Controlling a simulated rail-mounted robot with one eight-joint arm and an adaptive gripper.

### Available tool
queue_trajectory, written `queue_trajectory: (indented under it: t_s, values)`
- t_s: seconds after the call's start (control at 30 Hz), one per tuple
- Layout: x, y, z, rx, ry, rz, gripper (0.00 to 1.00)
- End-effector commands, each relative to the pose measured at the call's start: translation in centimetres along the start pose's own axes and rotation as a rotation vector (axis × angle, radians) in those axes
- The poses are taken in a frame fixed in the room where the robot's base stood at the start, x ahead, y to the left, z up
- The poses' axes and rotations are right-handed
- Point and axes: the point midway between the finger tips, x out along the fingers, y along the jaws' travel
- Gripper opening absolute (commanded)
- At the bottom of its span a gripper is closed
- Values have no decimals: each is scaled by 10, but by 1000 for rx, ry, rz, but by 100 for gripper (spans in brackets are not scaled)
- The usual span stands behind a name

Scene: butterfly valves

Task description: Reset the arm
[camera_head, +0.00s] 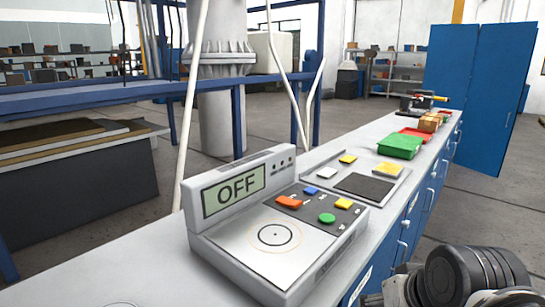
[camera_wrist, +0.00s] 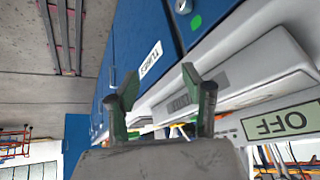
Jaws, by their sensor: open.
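My gripper (camera_wrist: 160,82) is open in the wrist view, with its two dark green fingers spread apart and nothing between them. It is in front of the blue cabinet (camera_wrist: 140,38) under the bench, near the bench edge. In the head view, grey and black links of my arm show at the bottom right corner, to the right of the bench. I cannot make out the gripper's fingers there.
A grey device (camera_head: 275,235) with an OFF display stands on the long bench (camera_head: 110,275). Beyond it are a green tray (camera_head: 400,146), a red tray (camera_head: 415,133) and a small apparatus (camera_head: 420,103). The floor (camera_head: 490,195) right of the bench is clear.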

Motion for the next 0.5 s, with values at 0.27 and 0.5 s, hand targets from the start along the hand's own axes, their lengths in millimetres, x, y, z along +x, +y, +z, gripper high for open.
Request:
queue_trajectory:
  t_s: [0.27, 0.5]
  values:
    - [6, 4, 28, -93, 40, 50, 45]
    - [36, 8, 47, -90, 39, 49, 45]
